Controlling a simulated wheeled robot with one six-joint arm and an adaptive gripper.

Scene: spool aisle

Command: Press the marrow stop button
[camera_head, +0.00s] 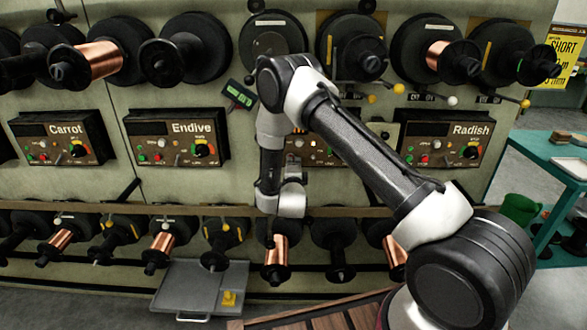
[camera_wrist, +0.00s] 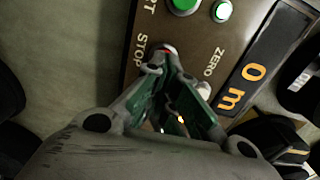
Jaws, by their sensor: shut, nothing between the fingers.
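In the wrist view, my gripper (camera_wrist: 163,66) is shut and empty, its fingertips together at a brown control panel (camera_wrist: 185,30). A small red stop button (camera_wrist: 169,50) shows just beyond the fingertips, beside the word STOP. The fingers cover part of it, and I cannot tell whether they touch it or it is pushed in. In the head view, a panel (camera_head: 310,148) between Endive and Radish is mostly hidden behind my arm. Its name is not readable in either view. My fingertips are not clear in the head view.
Spools project above and below. A teal table (camera_head: 545,160) stands right.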

